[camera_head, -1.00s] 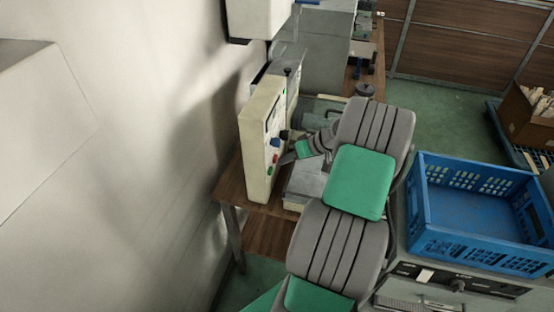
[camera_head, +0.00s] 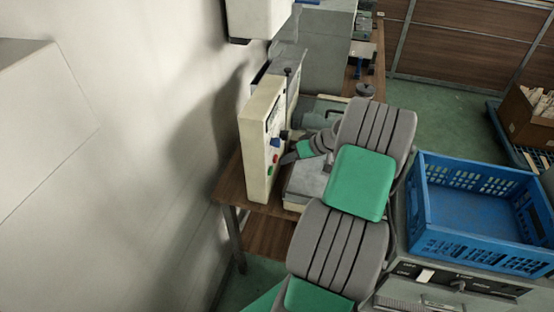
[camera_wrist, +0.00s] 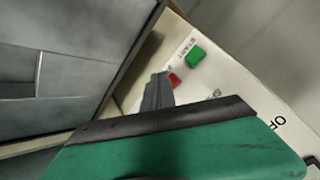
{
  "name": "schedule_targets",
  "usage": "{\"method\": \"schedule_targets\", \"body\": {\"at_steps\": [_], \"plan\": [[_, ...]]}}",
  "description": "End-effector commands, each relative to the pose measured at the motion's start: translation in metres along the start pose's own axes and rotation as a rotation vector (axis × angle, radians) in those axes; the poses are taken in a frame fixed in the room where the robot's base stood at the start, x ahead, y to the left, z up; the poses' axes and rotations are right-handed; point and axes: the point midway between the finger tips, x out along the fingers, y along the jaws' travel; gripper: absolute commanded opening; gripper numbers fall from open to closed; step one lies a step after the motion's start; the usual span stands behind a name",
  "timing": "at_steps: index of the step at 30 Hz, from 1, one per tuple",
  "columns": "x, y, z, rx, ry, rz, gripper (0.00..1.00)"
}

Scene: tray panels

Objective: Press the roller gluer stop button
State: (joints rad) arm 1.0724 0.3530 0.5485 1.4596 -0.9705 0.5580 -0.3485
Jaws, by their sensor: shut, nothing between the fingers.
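The roller gluer's cream control panel (camera_head: 257,150) stands upright at the table's left edge. Its face carries a red stop button (camera_head: 276,159) and a green button (camera_head: 270,171). In the wrist view the green button (camera_wrist: 195,54) is fully in sight. The red stop button (camera_wrist: 176,80) is partly hidden behind the fingertips. My gripper (camera_head: 287,158) is shut and empty, with its fingertips close to the panel face by the red button. In the wrist view my gripper (camera_wrist: 159,80) overlaps the red button's left side. I cannot tell whether they touch.
A blue crate (camera_head: 425,217) stands on a grey machine at the right. The wooden table (camera_head: 232,190) carries the gluer, with a wall (camera_head: 120,160) to its left. A cardboard box (camera_head: 522,125) sits at the far right. Green floor is clear behind the crate.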

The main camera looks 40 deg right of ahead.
Motion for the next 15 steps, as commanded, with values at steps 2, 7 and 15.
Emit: {"method": "schedule_targets", "body": {"at_steps": [2,7,15], "plan": [[-0.0033,0.0028,0.0025,0.000,0.000,0.001,0.00],[-0.0057,0.0041,0.0044,0.000,-0.001,0.000,0.00],[-0.0089,0.0070,0.0068,0.002,-0.001,0.001,0.00]]}}
